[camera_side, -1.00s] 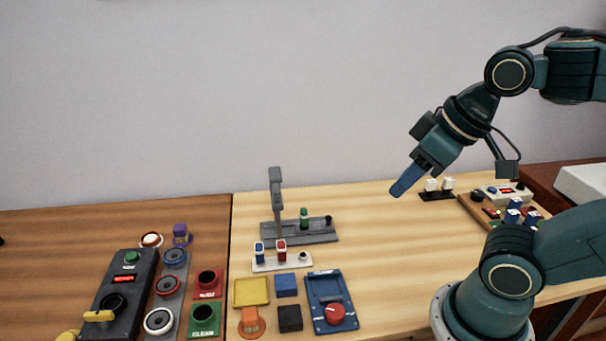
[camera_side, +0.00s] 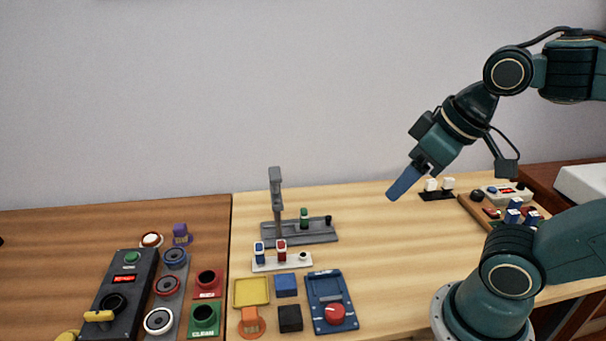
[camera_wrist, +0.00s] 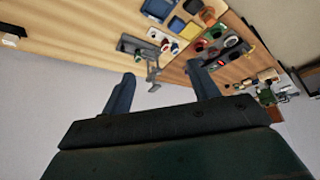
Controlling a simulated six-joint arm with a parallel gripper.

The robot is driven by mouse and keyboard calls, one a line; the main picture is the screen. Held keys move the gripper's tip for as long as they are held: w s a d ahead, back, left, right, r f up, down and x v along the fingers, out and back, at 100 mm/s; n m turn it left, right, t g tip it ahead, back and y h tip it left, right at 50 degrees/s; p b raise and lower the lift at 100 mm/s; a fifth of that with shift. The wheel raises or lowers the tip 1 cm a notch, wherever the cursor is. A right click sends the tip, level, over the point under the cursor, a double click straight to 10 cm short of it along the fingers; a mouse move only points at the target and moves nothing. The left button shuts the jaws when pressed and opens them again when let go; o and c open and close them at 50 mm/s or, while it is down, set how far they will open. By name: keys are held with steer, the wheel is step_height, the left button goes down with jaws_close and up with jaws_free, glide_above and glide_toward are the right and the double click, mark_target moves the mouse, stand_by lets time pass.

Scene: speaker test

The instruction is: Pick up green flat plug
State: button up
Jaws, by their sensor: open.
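A small green upright piece (camera_side: 304,217) stands on a grey fixture (camera_side: 325,238) with a tall post, in the middle of the side view; it may be the green flat plug, but its shape is too small to be sure. My gripper (camera_side: 393,195) hangs in the air to the right of and above the fixture, its blue fingers pointing down and left. In the wrist view the two fingers (camera_wrist: 162,82) are spread apart with nothing between them. The grey fixture (camera_wrist: 128,44) shows beyond them there.
A white holder (camera_side: 268,267) with blue and red plugs lies in front of the fixture. A yellow tray (camera_side: 251,292) and a blue box with a red knob (camera_side: 331,300) are nearer. A black panel (camera_side: 119,300) stands left. Bare wood lies right of the fixture.

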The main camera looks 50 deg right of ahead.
steer(key=w, duration=0.1)
steer(key=n+g+y, duration=0.2)
steer(key=n+y, duration=0.1)
steer(key=n, duration=0.6)
glide_above(305, 211)
steer(key=s+d, duration=0.3)
step_height(305, 211, down, 18)
steer(key=shift+d+r, duration=0.2)
steer(key=shift+f, duration=0.1)
steer(key=shift+x, duration=4.2)
steer(key=shift+s+a+f, duration=0.15)
steer(key=shift+f, duration=0.05)
